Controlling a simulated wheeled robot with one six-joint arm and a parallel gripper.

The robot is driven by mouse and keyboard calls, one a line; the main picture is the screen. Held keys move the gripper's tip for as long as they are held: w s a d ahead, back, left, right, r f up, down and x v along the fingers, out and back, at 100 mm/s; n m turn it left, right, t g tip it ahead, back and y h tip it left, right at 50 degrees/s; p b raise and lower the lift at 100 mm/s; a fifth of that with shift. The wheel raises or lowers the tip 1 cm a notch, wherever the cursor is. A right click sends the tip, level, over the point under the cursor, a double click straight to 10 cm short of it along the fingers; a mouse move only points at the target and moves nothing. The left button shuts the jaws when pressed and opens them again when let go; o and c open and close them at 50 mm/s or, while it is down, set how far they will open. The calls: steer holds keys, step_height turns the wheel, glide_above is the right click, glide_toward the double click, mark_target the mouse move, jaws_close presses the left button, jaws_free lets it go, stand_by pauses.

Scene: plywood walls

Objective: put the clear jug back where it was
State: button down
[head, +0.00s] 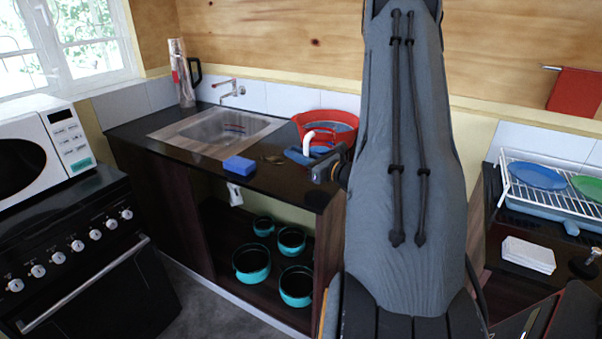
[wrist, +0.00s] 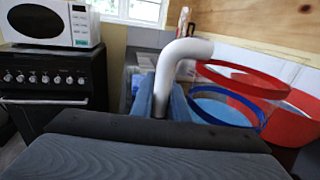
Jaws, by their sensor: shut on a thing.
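The clear jug (wrist: 240,92) has a white handle, a red ring at its rim and a blue ring lower down. My gripper (wrist: 161,97) has its blue fingers closed on the lower part of the white handle. In the head view the white handle (head: 318,137) shows by my gripper (head: 310,158), over the right end of the dark counter (head: 262,182). The jug's clear body is hard to make out there, against a red tub (head: 345,119). Whether the jug touches the counter or the tub, I cannot tell. My arm hides the area to the right.
Left along the counter are a blue sponge (head: 238,165), a small brown item (head: 272,159), a sink (head: 220,128) and a silver flask (head: 182,75). Several teal pots (head: 252,264) stand on the shelf below. A dish rack (head: 548,192) with plates stands right. A microwave (head: 45,147) stands left.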

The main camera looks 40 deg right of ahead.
steer(key=shift+f+p, duration=1)
steer(key=shift+f, duration=2.5)
steer(key=shift+f, duration=0.15)
steer(key=c, duration=1.7)
jaws_free()
